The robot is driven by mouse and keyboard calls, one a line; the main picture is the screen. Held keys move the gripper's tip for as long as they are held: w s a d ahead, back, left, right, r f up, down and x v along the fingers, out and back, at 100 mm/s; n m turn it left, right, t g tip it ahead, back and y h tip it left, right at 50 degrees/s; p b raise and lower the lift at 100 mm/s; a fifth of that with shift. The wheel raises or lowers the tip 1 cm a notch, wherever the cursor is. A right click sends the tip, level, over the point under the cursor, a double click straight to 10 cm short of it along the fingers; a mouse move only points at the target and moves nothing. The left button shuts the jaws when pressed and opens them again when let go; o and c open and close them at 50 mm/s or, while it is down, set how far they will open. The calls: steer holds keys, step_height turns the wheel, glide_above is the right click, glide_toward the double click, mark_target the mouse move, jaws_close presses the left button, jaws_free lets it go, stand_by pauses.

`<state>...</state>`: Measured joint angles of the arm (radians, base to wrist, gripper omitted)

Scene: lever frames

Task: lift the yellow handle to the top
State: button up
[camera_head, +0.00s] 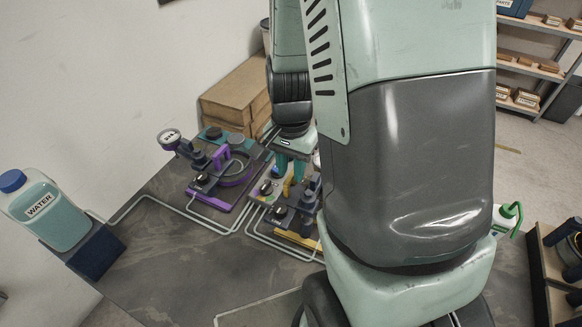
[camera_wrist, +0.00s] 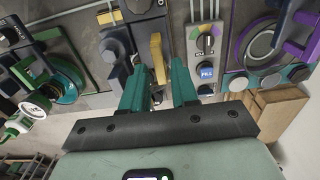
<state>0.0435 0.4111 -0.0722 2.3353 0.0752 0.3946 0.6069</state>
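The yellow handle (camera_wrist: 157,52) is an upright bar on a grey lever frame. In the wrist view it shows between the tips of the two teal fingers, with space on both sides. My gripper (camera_wrist: 159,74) is open and empty, with its fingers pointing at the handle. Whether the handle's near end lies inside the finger gap or just past it is hard to tell. In the head view my gripper (camera_head: 291,167) hangs over the frame, and a bit of the yellow handle (camera_head: 288,186) shows below it. My arm hides much of that frame.
A purple-framed unit (camera_head: 220,172) with a gauge stands left of my gripper in the head view. A panel with a dial and a blue button (camera_wrist: 206,71) sits beside the handle in the wrist view. A cardboard box (camera_head: 238,93) stands behind. A water bottle (camera_head: 45,210) is far left.

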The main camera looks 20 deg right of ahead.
steer(key=shift+o, duration=0.6)
step_height(320, 180, up, 11)
steer(key=shift+f, duration=0.15)
stand_by(0.4)
steer(key=s+a+r+n+t, duration=0.2)
steer(key=s+r+n, duration=0.2)
steer(key=s+r, duration=0.3)
steer(key=s+a+r+n+t, duration=0.2)
steer(key=s+r+n, duration=0.3)
steer(key=r, duration=0.3)
steer(key=shift+s+r+n+t, duration=0.25)
steer(key=shift+s+n+t, duration=0.05)
steer(key=shift+s+t, duration=0.55)
